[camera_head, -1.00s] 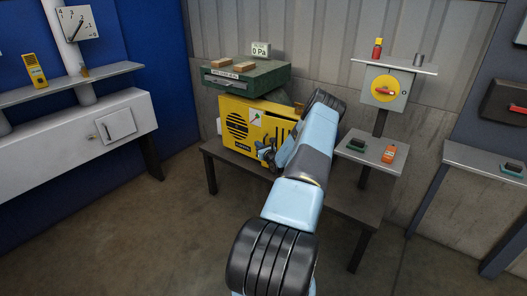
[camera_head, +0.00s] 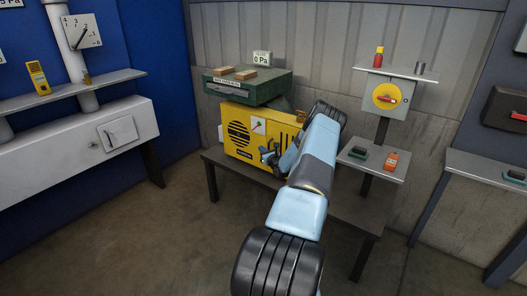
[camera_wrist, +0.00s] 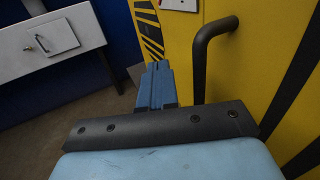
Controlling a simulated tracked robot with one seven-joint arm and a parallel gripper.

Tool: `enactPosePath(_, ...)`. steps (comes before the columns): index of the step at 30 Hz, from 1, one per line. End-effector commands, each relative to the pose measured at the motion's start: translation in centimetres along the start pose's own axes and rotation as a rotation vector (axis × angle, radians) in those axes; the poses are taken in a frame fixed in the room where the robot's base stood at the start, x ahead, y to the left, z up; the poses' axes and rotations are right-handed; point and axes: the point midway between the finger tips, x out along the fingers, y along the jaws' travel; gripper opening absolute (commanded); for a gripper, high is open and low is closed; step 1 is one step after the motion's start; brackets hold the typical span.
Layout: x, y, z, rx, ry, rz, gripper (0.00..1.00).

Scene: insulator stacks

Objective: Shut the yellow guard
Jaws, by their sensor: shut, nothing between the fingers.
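The yellow guard (camera_head: 243,152) is the front panel of a machine on a dark bench, with a black round grille, a white label and black slots. In the wrist view its yellow face (camera_wrist: 247,75) fills the right side, with a dark bar handle (camera_wrist: 201,65) standing out from it. My gripper (camera_wrist: 160,72) is shut and empty, with its blue fingertips just left of the handle. I cannot tell whether they touch the handle or the panel. In the head view my gripper (camera_head: 268,157) is at the guard's front, and my arm hides the right part of the guard.
A green housing (camera_head: 262,91) with two wooden blocks sits above the guard. The dark bench (camera_head: 228,168) stands under it. A grey shelf (camera_head: 386,171) with small devices is right of my arm. A white cabinet (camera_head: 60,146) stands at left. Floor between is clear.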

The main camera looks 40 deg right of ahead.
Motion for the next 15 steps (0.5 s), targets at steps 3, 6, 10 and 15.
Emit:
enactPosePath(3, -0.5, 1.4, -0.1, 0.003, 0.002, 0.001, 0.00)
enactPosePath(6, -1.2, 3.1, -0.2, 0.004, 0.002, 0.001, 0.00)
enactPosePath(10, -2.2, 5.6, -0.1, 0.004, 0.002, 0.002, 0.00)
enactPosePath(15, -3.6, 8.7, -0.2, 0.004, 0.003, 0.003, 0.00)
